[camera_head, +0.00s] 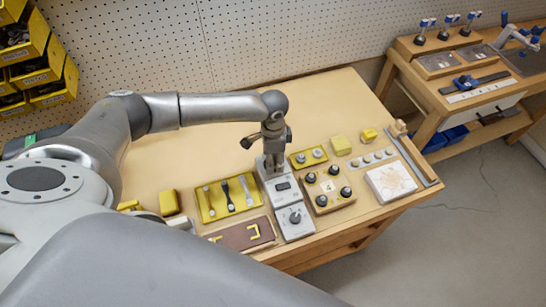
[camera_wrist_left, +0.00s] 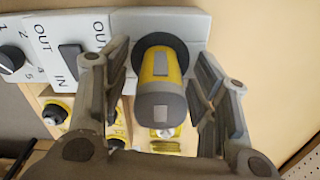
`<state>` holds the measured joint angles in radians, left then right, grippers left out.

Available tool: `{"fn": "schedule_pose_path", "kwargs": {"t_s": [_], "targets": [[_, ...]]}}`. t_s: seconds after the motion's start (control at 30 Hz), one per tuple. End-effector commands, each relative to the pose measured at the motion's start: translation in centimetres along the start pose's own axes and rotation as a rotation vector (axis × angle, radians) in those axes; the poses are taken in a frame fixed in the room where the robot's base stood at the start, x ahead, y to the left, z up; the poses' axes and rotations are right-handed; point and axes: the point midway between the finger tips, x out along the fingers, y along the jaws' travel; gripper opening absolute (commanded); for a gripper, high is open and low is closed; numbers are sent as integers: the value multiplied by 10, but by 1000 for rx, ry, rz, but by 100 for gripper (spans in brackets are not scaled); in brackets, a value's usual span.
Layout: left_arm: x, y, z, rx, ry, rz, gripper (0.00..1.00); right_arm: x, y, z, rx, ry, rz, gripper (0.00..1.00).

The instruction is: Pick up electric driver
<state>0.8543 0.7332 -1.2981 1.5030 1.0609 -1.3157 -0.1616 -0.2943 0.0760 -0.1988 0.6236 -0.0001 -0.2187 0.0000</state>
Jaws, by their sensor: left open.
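The electric driver (camera_wrist_left: 163,72) is a yellow and grey cylinder in the left wrist view. It stands in a dark round socket on a pale grey station (camera_wrist_left: 83,32) marked IN and OUT. My left gripper (camera_wrist_left: 163,88) is open, with one finger on each side of the driver; I see gaps between the fingers and its body. In the head view my left gripper (camera_head: 268,146) is above the back end of the station (camera_head: 292,218), and the driver is mostly hidden there. My right gripper is not in view.
A yellow tray (camera_head: 208,215) with tools lies left of the station. A block with black knobs (camera_head: 326,190) stands close on the right. A white plate (camera_head: 391,182) lies further right. The back left of the wooden bench (camera_head: 200,150) is clear. A pegboard wall (camera_head: 250,40) stands behind.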

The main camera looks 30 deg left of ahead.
Motion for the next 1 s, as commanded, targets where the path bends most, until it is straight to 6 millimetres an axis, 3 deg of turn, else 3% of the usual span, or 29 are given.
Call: {"fn": "schedule_pose_path", "kwargs": {"t_s": [0.17, 0.6, 0.87, 1.0], "targets": [[0, 0, 0, 0, 0, 0, 54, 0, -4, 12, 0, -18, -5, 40], [0, 0, 0, -1, 0, 0, 0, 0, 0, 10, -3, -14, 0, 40], [-3, -1, 0, -1, 2, -1, 0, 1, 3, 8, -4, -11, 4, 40], [-18, -1, -1, -1, 3, -3, 0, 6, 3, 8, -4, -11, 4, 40]]}}
